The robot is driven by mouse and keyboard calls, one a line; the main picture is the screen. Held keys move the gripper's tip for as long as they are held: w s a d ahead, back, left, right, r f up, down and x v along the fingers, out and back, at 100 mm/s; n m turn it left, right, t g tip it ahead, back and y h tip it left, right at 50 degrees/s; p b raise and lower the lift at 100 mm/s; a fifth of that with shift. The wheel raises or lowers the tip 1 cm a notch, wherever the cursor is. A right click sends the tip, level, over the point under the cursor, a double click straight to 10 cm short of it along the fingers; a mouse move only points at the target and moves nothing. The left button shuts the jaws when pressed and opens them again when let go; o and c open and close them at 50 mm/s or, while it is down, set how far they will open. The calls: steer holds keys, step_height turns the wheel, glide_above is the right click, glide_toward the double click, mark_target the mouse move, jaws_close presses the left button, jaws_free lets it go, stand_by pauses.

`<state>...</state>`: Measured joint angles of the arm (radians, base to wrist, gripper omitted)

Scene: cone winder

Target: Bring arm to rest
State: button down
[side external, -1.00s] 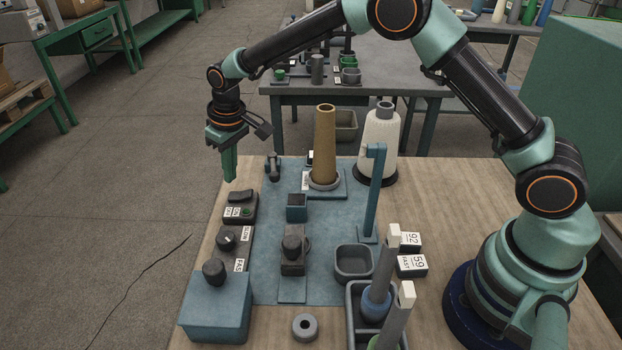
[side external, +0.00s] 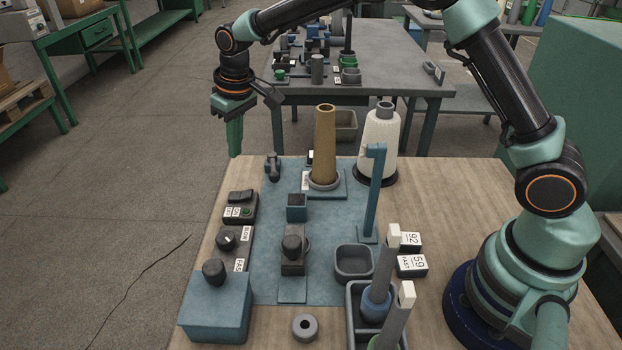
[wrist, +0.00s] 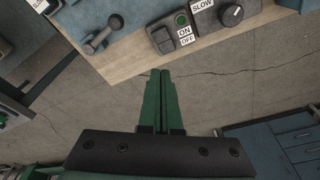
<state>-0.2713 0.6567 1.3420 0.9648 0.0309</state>
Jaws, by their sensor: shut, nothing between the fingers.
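My gripper (side external: 235,154) hangs in the air, fingers pointing down, near the back left edge of the wooden table in the side view. Its green fingers are together with nothing between them. In the wrist view the shut gripper (wrist: 160,75) shows over the floor, just off the table's edge. The switch box (side external: 240,212) with ON and OFF labels and a green button stands on the table in front of it. This switch box (wrist: 172,34) also shows in the wrist view.
A brown cone (side external: 324,146) and a white thread cone (side external: 379,142) stand at the table's back. A blue post (side external: 374,195) rises mid-table. A knob box (side external: 232,240), a blue box (side external: 214,308) and a grey bin (side external: 353,263) stand nearer. Open floor lies left.

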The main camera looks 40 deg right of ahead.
steer(key=s+d+r+t, duration=0.1)
steer(key=s+d+r, duration=0.4)
steer(key=r, duration=0.2)
steer(key=s+d+r+m+t, duration=0.1)
steer(key=s+d, duration=0.3)
steer(key=s, duration=0.5)
steer(key=s+d+r+m+t, duration=0.1)
steer(key=s+d+r, duration=0.2)
steer(key=s, duration=0.6)
steer(key=shift+s+d+m+t+h, duration=0.3)
steer(key=shift+d+m, duration=0.1)
steer(key=shift+d, duration=0.85)
